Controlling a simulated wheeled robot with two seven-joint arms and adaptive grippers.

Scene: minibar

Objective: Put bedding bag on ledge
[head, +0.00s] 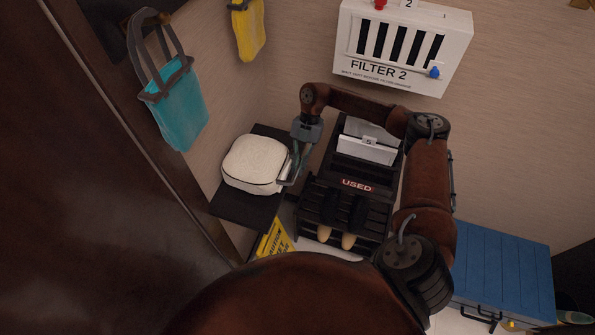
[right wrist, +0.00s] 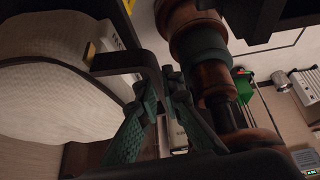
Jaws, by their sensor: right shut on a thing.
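The white bedding bag (head: 254,164), rounded with dark piping, is over the dark ledge (head: 240,208) in the corner. In the head view it appears to rest there, but its underside is hidden, so I cannot be sure of contact. My right gripper (head: 294,163) is at the bag's right side, shut on its dark handle. In the right wrist view the bag (right wrist: 55,95) fills the left side, and its dark handle (right wrist: 128,63) runs to the green-padded fingers of my right gripper (right wrist: 168,100). My left gripper is not in view.
A black rack marked USED (head: 357,186) stands right of the ledge. A white FILTER 2 box (head: 403,45) is on the wall above. A teal bag (head: 178,108) and a yellow item (head: 248,30) hang nearby. A yellow caution sign (head: 275,240) is below. A blue chest (head: 502,272) is lower right.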

